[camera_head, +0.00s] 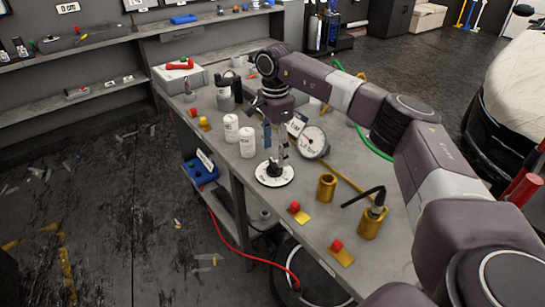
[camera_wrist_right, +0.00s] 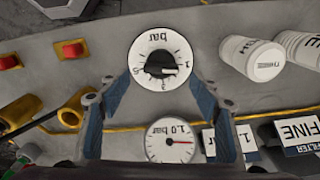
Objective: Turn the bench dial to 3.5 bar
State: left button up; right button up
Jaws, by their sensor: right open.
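The bench dial (camera_head: 286,180) is a white disc with a black knob, lying on the grey bench near its left edge. In the right wrist view the dial (camera_wrist_right: 148,44) shows upside down; its knob's light mark points right, toward the 1. My right gripper (camera_head: 275,146) hangs above the dial, pointing down. In the right wrist view its open fingers (camera_wrist_right: 156,88) stand on either side of the dial, with nothing held. A round gauge (camera_head: 314,143) stands just behind the dial; in the right wrist view the gauge (camera_wrist_right: 170,148) reads 1.0 bar. My left gripper is out of view.
Two white bottles (camera_head: 247,142) stand left of the dial. Brass cylinders (camera_head: 327,187) and red buttons on yellow plates (camera_head: 300,213) stand at the front right. A yellow hose (camera_head: 343,176) runs behind the dial. A car (camera_head: 515,90) is at the right.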

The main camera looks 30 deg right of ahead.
aim_at(274, 162)
notch_tip(274, 162, down, 4)
jog(key=shift+r+p, duration=0.2)
jog(key=shift+p, duration=0.1)
jog(key=shift+w+f, duration=0.1)
jog(key=shift+f, duration=0.3)
jog(key=c, duration=0.4)
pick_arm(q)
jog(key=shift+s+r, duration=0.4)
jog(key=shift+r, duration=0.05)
pick_arm(e)
jog(key=c, duration=0.8)
